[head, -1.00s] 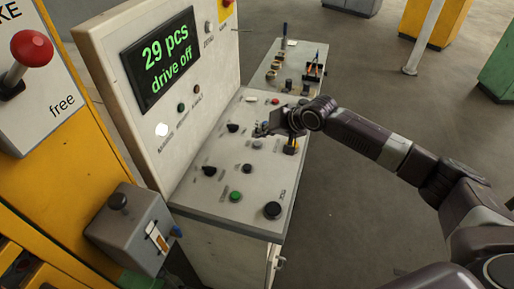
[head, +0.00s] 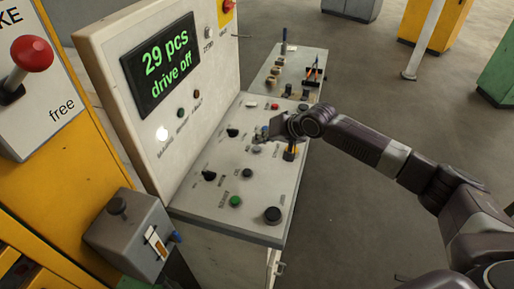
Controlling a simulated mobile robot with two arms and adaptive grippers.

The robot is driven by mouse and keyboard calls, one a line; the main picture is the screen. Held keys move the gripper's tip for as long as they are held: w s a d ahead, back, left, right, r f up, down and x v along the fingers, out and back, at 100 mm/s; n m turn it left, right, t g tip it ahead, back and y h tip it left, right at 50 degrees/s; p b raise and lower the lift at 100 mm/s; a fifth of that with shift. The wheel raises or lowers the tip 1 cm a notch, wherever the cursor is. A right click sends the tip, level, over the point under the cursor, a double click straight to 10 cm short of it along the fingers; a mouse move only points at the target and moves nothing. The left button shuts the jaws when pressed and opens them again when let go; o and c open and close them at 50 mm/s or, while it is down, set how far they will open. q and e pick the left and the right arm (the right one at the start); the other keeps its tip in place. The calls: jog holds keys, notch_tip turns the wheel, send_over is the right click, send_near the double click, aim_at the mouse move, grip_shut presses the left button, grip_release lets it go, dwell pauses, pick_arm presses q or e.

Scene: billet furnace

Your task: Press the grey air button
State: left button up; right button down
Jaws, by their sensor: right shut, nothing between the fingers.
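The sloped control desk (head: 190,199) carries knobs and buttons. A small grey button (head: 257,149) sits just below my right gripper's fingertips in the picture, and another greyish button (head: 248,172) lies nearer the front. Their labels are too small to read, so I cannot tell which is the air button. My right gripper (head: 263,136) is shut and empty, low over the desk, its arm coming from the right. I cannot tell whether its tips touch the surface. The gripper hides part of the desk behind it. My left gripper is not in view.
A green button (head: 235,201), a large black button (head: 272,215), black knobs (head: 209,176) and a yellow-based lever (head: 291,152) surround the spot. The upright screen (head: 165,62) reads "29 pcs drive off". A grey box (head: 130,232) stands left. Open floor lies right.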

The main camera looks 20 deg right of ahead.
dwell(0.4)
jog(key=shift+f, duration=0.2)
jog(key=shift+f, duration=0.25)
jog(key=shift+f, duration=0.45)
dwell(0.8)
jog(key=shift+r, duration=0.1)
jog(key=shift+r+p, duration=0.75)
jog(key=shift+p, duration=0.3)
